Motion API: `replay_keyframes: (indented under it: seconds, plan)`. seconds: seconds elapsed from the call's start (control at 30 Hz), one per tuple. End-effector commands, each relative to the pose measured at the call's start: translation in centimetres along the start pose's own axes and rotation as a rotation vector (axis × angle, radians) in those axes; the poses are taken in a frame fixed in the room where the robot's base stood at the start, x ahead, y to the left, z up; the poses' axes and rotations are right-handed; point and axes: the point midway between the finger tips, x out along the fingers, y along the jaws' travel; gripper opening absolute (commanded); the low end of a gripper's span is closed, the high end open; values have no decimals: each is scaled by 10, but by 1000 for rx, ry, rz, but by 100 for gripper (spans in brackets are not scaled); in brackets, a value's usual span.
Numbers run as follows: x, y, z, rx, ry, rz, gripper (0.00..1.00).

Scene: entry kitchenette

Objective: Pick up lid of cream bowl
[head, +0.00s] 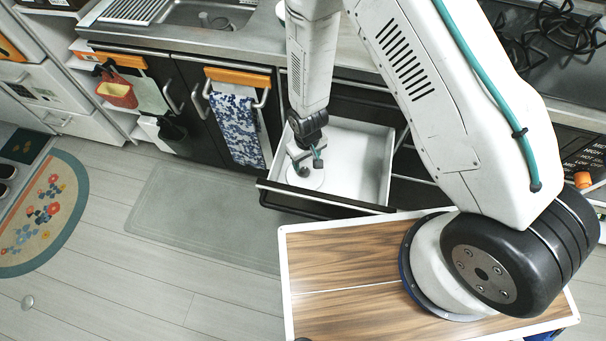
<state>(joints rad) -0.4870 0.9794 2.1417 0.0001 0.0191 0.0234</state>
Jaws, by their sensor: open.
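My gripper (309,165) reaches down into an open white-lined drawer (358,160) under the counter, with its fingers open. Just below the fingers, at the left of the drawer, is a pale round thing (308,183) that looks like the cream bowl with its lid. My gripper covers much of it, so the line between lid and bowl and any knob cannot be made out. I cannot tell whether the fingers touch it or stand around part of it.
The right of the drawer is bare. A sink (205,14) and metal counter (250,47) lie behind, with a stove (560,35) at the right. A blue-patterned towel (236,125) hangs left of the drawer. A grey mat (190,205) lies on the open floor.

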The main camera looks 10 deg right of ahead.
Motion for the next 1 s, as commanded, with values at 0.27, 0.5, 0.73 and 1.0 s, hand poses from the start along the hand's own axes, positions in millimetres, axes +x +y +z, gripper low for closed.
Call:
replay_keyframes:
  seconds: [0.27,0.5,0.73,1.0]
  plan:
    - [33,-4,0,1,-3,0,57]
    - [62,-5,-2,2,-2,1,57]
    - [64,-5,-2,2,-1,1,57]
    - [64,-5,-2,2,-2,1,11]
